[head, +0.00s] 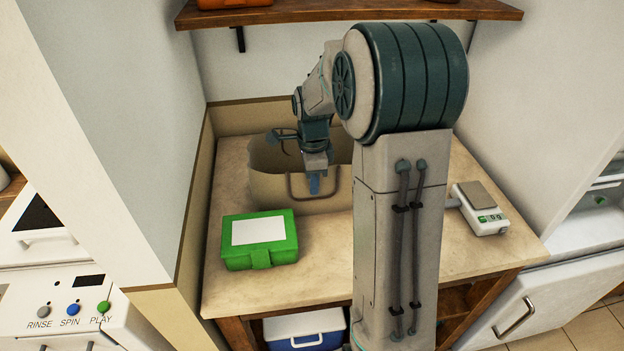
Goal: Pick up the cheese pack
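I cannot make out a cheese pack in the head view. A beige bag (270,190) with a brown handle stands open on the counter, and its inside is mostly hidden. My gripper (314,184) points down at the bag, near its handle and front side. My arm covers part of the bag's right side. The fingers are too small and overlapped to show whether they are open or shut, or whether anything is between them.
A green case (242,262) with a white label lies on the counter (245,297) at front left. A kitchen scale (492,222) is at the right. A wooden shelf (350,10) hangs above. A blue and white cooler (305,328) is below. Walls flank the counter.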

